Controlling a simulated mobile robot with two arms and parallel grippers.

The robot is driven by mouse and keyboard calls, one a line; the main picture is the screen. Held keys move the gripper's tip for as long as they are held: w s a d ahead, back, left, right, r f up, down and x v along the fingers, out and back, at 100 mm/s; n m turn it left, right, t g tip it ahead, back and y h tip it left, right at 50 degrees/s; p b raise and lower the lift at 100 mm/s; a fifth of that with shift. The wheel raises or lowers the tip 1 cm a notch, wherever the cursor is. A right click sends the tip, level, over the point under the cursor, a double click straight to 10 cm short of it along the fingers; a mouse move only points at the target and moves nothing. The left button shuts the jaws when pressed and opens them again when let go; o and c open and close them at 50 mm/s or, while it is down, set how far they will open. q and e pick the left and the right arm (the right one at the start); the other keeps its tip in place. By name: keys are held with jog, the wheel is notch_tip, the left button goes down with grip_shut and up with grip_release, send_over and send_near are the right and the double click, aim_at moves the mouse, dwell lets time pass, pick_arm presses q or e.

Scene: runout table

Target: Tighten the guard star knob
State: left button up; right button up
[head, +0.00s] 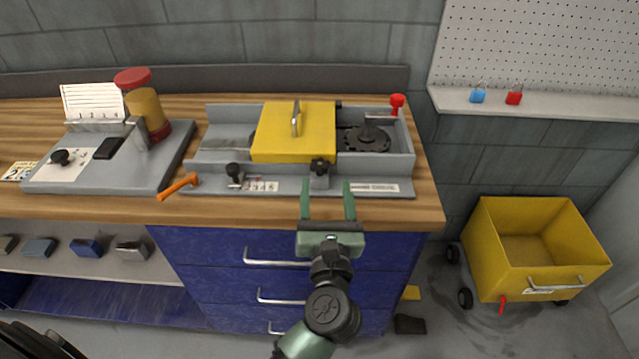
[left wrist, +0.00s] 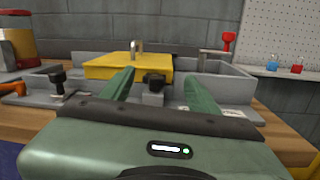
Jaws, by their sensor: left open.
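The guard star knob is a small black knob (head: 319,166) on the front of the grey machine (head: 400,167), at the front edge of the yellow guard (head: 275,150). It also shows in the left wrist view (left wrist: 154,82), between and beyond the fingers. The yellow guard (left wrist: 110,69) lies closed over the middle of the machine, with a metal handle (head: 296,119) on top. My left gripper (head: 328,190) is open and empty, its green fingers pointing at the knob from the front. The fingertips appear just short of the knob, not touching it. My right gripper is not in view.
An orange lever (head: 178,186) and a small black knob (head: 233,170) sit left along the machine's front. A red knob (head: 397,101) stands at the back right. A second grey device (head: 130,176) with an amber jar (head: 146,107) is at left. A yellow cart (head: 505,275) stands on the floor right.

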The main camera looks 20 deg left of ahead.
aim_at(320, 171)
pick_arm(q)
jog(key=shift+n+g, duration=0.6)
jog(key=shift+n, duration=0.3)
jog(key=w+a, duration=0.1)
jog(key=w, duration=0.1)
jog(key=w+a+f+p, duration=0.1)
jog(key=w, duration=0.1)
jog(key=w+a, duration=0.1)
jog(key=w, duration=0.1)
jog(key=shift+f+p, duration=0.35)
jog(key=shift+w+a+f, duration=0.1)
jog(key=shift+w+a, duration=0.1)
jog(key=shift+w, duration=0.35)
